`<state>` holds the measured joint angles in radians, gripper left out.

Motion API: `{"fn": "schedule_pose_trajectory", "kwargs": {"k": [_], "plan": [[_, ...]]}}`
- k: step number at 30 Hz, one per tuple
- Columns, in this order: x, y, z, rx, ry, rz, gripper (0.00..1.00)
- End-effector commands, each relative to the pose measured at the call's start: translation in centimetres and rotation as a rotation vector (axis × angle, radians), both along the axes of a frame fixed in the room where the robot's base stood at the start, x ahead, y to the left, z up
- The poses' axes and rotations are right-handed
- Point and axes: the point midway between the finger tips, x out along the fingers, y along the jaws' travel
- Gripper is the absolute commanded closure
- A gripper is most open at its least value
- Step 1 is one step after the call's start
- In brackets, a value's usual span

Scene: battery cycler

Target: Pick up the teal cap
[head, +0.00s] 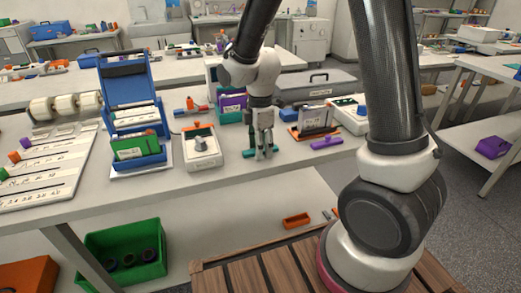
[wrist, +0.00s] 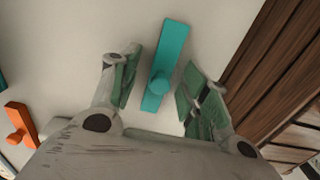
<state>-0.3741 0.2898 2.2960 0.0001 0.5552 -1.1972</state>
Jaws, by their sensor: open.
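The teal cap (wrist: 168,62) is a flat bar with a round knob (wrist: 159,84) on top. It lies on the light tabletop between the fingers of my gripper (wrist: 158,88) in the wrist view. My gripper is open, with a gap on both sides of the cap. In the head view my gripper (head: 264,150) points down over the table near its front edge. The teal cap (head: 249,154) shows beside and behind the fingers there, partly hidden by them.
A purple cap (head: 327,142) lies to the right. A white device with a knob (head: 203,148) stands to the left, near a blue case (head: 130,85) holding a green board. An orange cap (wrist: 18,124) shows in the wrist view. A green bin (head: 120,250) sits below the table.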

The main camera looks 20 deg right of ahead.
Motion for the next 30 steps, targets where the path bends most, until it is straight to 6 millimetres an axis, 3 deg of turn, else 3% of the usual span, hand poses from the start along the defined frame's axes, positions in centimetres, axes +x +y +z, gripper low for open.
{"fn": "schedule_pose_trajectory", "kwargs": {"k": [2,9,20,30], "plan": [[0.0,0.0,0.0,0.000,0.000,0.000,0.54],[0.0,0.0,0.0,0.000,0.000,0.000,0.93],[0.0,0.0,0.5,0.000,-0.001,0.000,0.93],[0.1,0.0,7.0,0.002,-0.005,0.000,0.93]]}}
